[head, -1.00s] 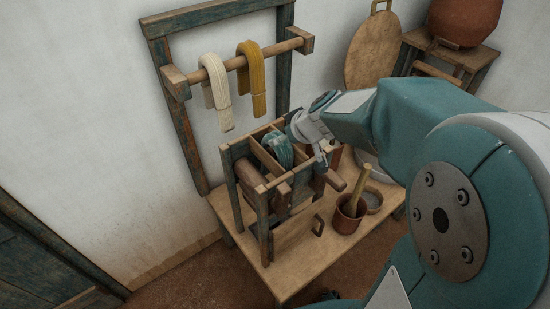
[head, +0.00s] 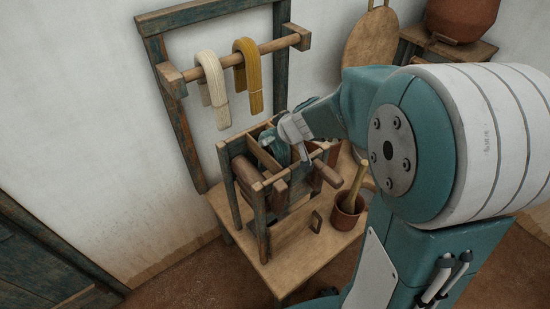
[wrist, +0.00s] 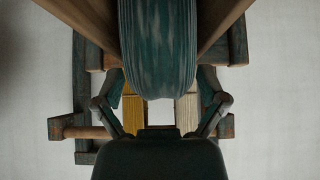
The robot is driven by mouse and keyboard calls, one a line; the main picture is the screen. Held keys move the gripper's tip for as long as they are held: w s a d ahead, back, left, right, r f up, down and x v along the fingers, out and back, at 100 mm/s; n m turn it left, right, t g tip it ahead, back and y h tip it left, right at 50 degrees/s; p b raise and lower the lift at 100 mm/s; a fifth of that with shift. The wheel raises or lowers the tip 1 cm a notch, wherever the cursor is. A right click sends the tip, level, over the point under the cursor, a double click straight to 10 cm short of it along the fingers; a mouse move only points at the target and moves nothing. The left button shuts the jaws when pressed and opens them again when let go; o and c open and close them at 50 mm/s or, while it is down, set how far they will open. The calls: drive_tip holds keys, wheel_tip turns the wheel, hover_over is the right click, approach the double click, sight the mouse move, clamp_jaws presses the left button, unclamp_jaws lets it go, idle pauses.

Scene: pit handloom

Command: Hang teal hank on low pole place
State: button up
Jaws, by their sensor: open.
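The teal hank (head: 277,146) sits in the top of a small wooden frame on the table, partly hidden by my gripper (head: 291,140) in the head view. In the wrist view the hank (wrist: 157,45) is large and central, between wooden bars. My gripper (wrist: 159,103) is open there, its fingers apart to either side below the hank. I cannot tell whether they touch it. A wooden pole (head: 281,46) on the wall frame carries a cream hank (head: 212,88) and a mustard hank (head: 247,75). The pole's right part is bare.
The small wooden frame (head: 257,203) has a brown roller and handles and stands on a low table (head: 290,272). A brown pot (head: 347,214) with a wooden stick stands to its right. A round board (head: 370,45) and a large clay jar (head: 463,18) are at the back right.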

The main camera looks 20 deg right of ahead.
drive_tip(key=c, duration=1)
drive_tip(key=shift+r, duration=0.15)
drive_tip(key=shift+c, duration=0.4)
wheel_tip(320, 180, up, 22)
idle(0.7)
idle(0.3)
